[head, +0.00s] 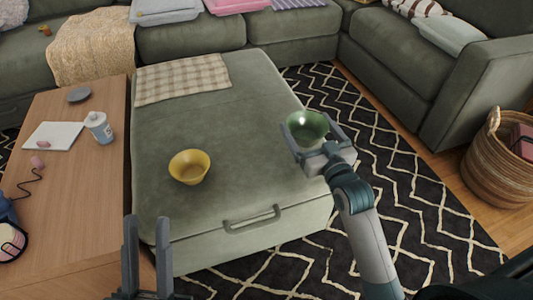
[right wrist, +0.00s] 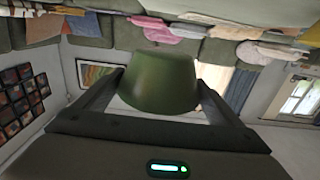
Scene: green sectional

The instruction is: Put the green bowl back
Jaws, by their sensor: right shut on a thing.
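The green bowl (head: 308,127) is held in my right gripper (head: 312,137), near the right edge of the ottoman in the head view. In the right wrist view the bowl (right wrist: 160,82) sits between the two fingers of the right gripper (right wrist: 158,95), which is shut on it. A yellow bowl (head: 189,168) stands upright on the green ottoman (head: 232,115), left of the right gripper. My left gripper (head: 146,250) is at the bottom of the head view, its two fingers pointing up and apart, with nothing seen between them.
A wooden table (head: 75,205) at the left bears a mug (head: 99,127), a white tablet-like slab (head: 53,136) and a grey disc (head: 79,94). A checked cloth (head: 185,79) covers the ottoman's far left. A woven basket (head: 496,170) stands at the right. Most of the ottoman top is clear.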

